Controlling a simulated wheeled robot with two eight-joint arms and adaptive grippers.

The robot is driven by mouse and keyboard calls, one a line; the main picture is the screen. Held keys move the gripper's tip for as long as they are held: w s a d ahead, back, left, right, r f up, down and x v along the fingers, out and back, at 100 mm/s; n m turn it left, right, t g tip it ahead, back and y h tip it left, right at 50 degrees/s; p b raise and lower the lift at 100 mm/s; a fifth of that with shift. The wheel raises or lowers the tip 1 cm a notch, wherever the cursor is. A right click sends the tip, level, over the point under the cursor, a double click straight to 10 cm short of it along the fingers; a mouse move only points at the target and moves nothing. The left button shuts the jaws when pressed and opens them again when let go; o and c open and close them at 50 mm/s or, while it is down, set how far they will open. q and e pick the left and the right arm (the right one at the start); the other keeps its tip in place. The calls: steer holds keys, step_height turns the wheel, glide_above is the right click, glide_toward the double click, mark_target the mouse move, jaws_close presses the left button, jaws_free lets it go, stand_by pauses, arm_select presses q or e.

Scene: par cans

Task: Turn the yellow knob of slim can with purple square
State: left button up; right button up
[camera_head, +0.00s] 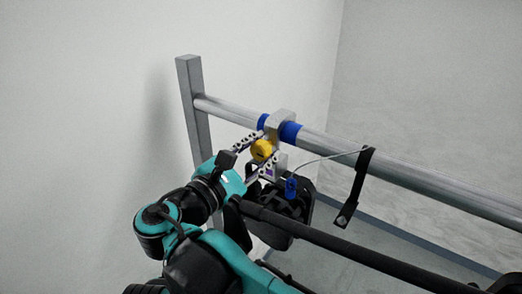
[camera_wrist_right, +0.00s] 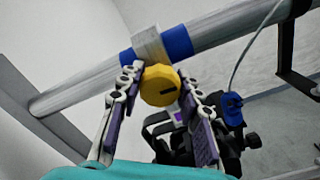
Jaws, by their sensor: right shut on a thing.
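The yellow knob (camera_head: 261,150) sits just below the grey clamp (camera_head: 280,121) on the rail. The black slim can (camera_head: 285,212) hangs under the clamp. Its small purple square (camera_wrist_right: 177,116) shows between the fingers, partly hidden. My left gripper is not seen.
A metal rail (camera_head: 400,176) runs from the upright post (camera_head: 194,110) to the right edge, with blue bands (camera_head: 290,132) beside the clamp. A thin cable links a blue plug (camera_head: 291,188) on the can towards a black hanging strap (camera_head: 354,188). A wall stands behind.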

steer(key=m, duration=0.5)
steer(key=shift+m, duration=0.3)
steer(key=m, duration=0.5)
steer(key=shift+f+b, duration=0.1)
steer(key=shift+b, duration=0.3)
steer(key=m, duration=0.5)
steer(key=shift+m, duration=0.4)
steer(key=m, duration=0.5)
steer(key=shift+f+m+b, duration=0.1)
steer(key=shift+m+b, duration=0.2)
steer(key=m, duration=1)
steer(key=shift+m, duration=0.4)
steer(key=m, duration=0.5)
steer(key=shift+m, duration=0.3)
steer(key=m, duration=0.5)
steer(key=shift+m, duration=0.3)
